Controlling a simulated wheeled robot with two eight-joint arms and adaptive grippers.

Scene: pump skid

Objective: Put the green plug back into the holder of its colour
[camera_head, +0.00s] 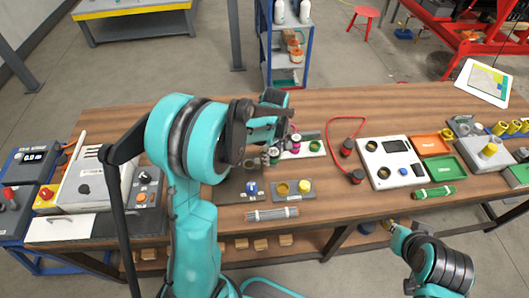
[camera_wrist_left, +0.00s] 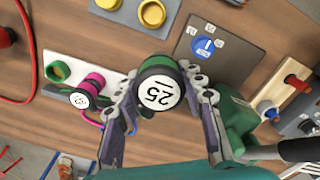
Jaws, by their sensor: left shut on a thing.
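My left gripper (camera_wrist_left: 160,103) is shut on the green plug (camera_wrist_left: 157,88), a dark plug with a green band and a white cap marked 25. The plug also shows partly in the head view (camera_head: 274,154), beside the near left end of the white holder plate (camera_head: 314,154).
A grey plate with two yellow rings (camera_head: 282,189) and a dark plate with a blue knob (camera_head: 251,187) lie close by. A red cable (camera_head: 331,130) loops to the right. A white panel box (camera_head: 390,162) and orange and green trays (camera_head: 447,168) stand further right.

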